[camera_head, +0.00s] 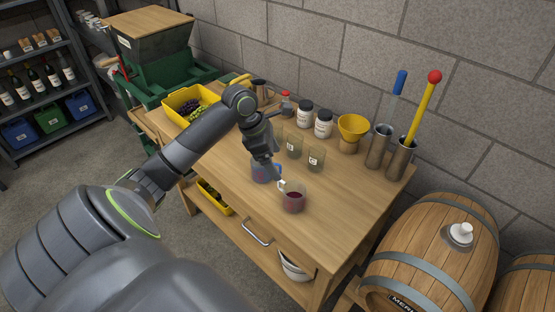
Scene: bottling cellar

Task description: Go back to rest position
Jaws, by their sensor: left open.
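My left arm comes in from the left and reaches over the wooden workbench (325,230). My left gripper (276,177) points down at the front part of the bench. It is open, close to two cups, and I cannot tell whether it touches either. A clear cup with dark red liquid (294,203) and a pale handle stands upright just right of the fingertips. A cup with a blue handle (261,174) stands just left of them, partly hidden by the gripper. My right gripper is not in view.
A yellow crate of grapes (190,106) sits at the back left. Barrels (432,250) stand right. The bench's front right is clear.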

